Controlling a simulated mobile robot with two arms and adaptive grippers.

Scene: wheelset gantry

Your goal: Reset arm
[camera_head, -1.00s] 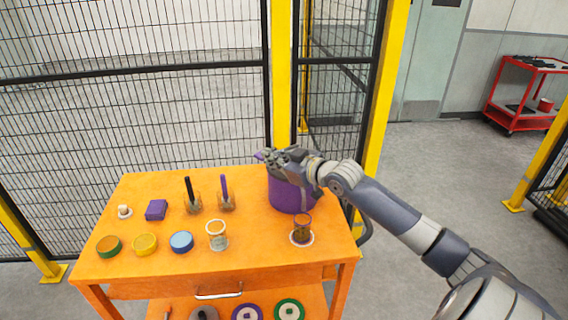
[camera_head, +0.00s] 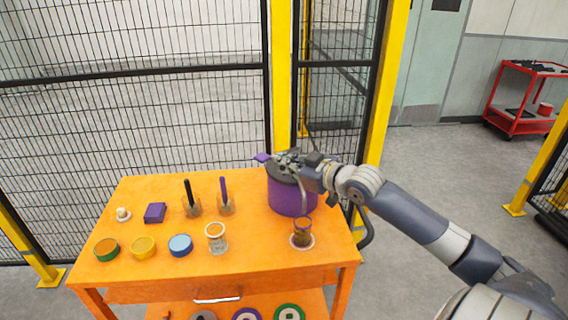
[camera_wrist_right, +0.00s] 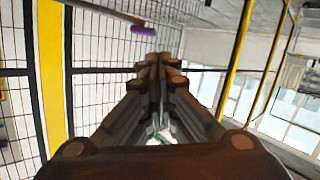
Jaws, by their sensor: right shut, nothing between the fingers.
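My right arm reaches in from the right in the head view. Its gripper (camera_head: 292,160) is over the top of a purple pot (camera_head: 291,196) on the orange table (camera_head: 260,258). The gripper is shut and empty; in the right wrist view its fingers (camera_wrist_right: 158,62) are together. A purple handle tip (camera_head: 262,157) sticks out just left of the gripper, and a purple-ended thing (camera_wrist_right: 143,30) shows beyond the fingers in the wrist view. I cannot tell whether the gripper touches the pot. My left gripper does not show.
A glass of dark contents (camera_head: 302,232) stands in front of the pot. A clear jar (camera_head: 216,238), blue tin (camera_head: 180,245), yellow tin (camera_head: 143,247), green tin (camera_head: 107,249) and purple box (camera_head: 155,213) stand further left. A mesh fence (camera_head: 130,100) rises behind. A red cart (camera_head: 520,100) is far right.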

